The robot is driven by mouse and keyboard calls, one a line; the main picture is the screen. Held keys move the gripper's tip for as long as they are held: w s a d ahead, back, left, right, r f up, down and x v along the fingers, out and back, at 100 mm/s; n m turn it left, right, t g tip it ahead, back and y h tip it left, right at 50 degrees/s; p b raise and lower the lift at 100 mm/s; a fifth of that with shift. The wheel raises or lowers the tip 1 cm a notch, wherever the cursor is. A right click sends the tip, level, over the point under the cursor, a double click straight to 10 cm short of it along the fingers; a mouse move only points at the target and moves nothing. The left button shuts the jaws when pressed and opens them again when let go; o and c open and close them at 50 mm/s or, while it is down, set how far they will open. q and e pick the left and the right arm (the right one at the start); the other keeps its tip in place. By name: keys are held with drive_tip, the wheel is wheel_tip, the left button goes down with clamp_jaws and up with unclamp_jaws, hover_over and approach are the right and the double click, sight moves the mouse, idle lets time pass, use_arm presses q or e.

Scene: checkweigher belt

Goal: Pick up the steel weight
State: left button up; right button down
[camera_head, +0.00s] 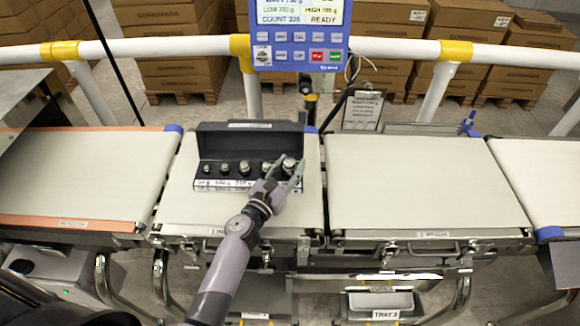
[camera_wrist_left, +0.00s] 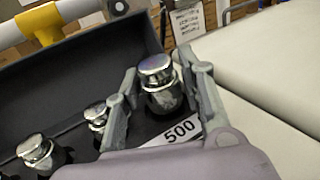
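A dark open case (camera_head: 235,140) stands on the left-centre belt, with a row of several shiny steel weights in it. The largest steel weight (camera_head: 289,163) is at the right end of the row. In the left wrist view this weight (camera_wrist_left: 160,88) stands upright behind a "500" label. My left gripper (camera_head: 284,170) is open at this weight, with one finger on each side of it; it also shows in the left wrist view (camera_wrist_left: 160,75). Narrow gaps seem to remain between fingers and weight; contact is unclear. My right gripper is not in view.
Smaller weights (camera_wrist_left: 38,150) stand to the left in the case. The case's raised lid (camera_head: 248,125) is behind the row. A blue display panel (camera_head: 298,35) hangs behind, by a white rail (camera_head: 400,48). The right-hand belt (camera_head: 415,185) is clear.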

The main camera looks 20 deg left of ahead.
use_arm(q)
drive_tip(key=shift+w, duration=0.2)
drive_tip(key=shift+c, duration=0.5)
clamp_jaws()
drive_tip(key=shift+r, duration=0.1)
